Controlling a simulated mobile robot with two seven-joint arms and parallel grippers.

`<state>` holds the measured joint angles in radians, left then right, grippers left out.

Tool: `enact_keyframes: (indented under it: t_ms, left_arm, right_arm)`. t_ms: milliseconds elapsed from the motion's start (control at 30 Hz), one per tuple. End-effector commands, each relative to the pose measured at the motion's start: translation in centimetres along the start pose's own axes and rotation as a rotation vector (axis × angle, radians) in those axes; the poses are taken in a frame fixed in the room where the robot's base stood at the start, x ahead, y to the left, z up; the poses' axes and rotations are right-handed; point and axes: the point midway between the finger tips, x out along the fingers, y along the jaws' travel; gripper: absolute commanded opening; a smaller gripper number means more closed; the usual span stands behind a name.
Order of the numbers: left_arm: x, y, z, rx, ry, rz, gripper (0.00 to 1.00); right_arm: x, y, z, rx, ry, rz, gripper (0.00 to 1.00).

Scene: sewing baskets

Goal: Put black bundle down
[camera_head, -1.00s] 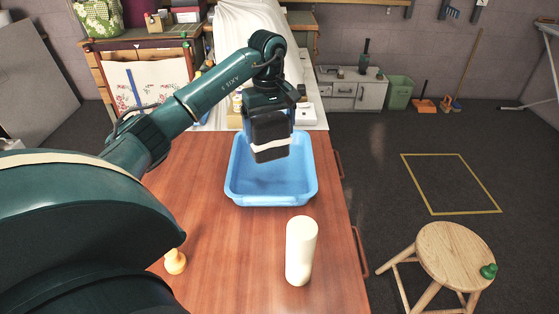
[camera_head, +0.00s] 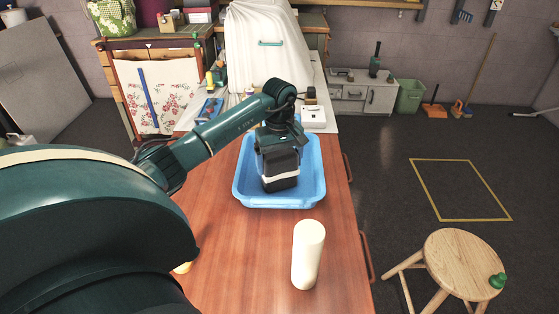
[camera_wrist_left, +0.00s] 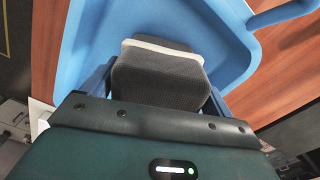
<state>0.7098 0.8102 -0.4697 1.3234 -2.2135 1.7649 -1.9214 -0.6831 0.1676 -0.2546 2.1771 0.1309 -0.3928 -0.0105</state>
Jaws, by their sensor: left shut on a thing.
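The black bundle (camera_head: 281,173) is a dark fabric block with a pale band around it. My left gripper (camera_head: 278,152) is shut on it from above. The bundle is within the blue basket (camera_head: 279,202), near its middle; whether it touches the floor cannot be told. In the left wrist view, the bundle (camera_wrist_left: 160,78) sits between the fingers, with the pale band at its far end and the blue basket (camera_wrist_left: 92,38) beyond and around it. My right gripper is not in view.
A cream cylinder (camera_head: 308,255) stands on the wooden table (camera_head: 235,255) in front of the basket. A yellowish object (camera_head: 183,267) is partly hidden by my left arm. A white cloth (camera_head: 268,50) drapes behind. A round stool (camera_head: 462,262) stands at the right.

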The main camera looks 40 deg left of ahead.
Motion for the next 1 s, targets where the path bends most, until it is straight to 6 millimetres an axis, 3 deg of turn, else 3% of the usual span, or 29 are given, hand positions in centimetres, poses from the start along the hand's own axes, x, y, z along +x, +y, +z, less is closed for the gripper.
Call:
enact_keyframes:
  t_ms: [200,233,367,733,1000]
  left_arm:
    - [0.4,0.0,0.0,0.000,0.001,0.000,0.62]
    - [0.3,0.0,0.0,-0.001,0.001,-0.001,0.89]
    - [0.3,0.0,0.0,-0.001,0.001,-0.001,0.99]
    - [-0.8,0.0,-0.1,-0.001,0.002,0.001,1.00]
    - [-6.4,0.1,-0.1,0.000,0.005,0.004,1.00]
  right_arm:
    - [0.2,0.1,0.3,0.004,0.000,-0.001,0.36]
    - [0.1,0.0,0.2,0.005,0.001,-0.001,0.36]
    - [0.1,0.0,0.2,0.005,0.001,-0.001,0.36]
    - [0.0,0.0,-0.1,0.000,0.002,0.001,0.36]
    - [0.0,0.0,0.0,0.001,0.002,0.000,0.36]
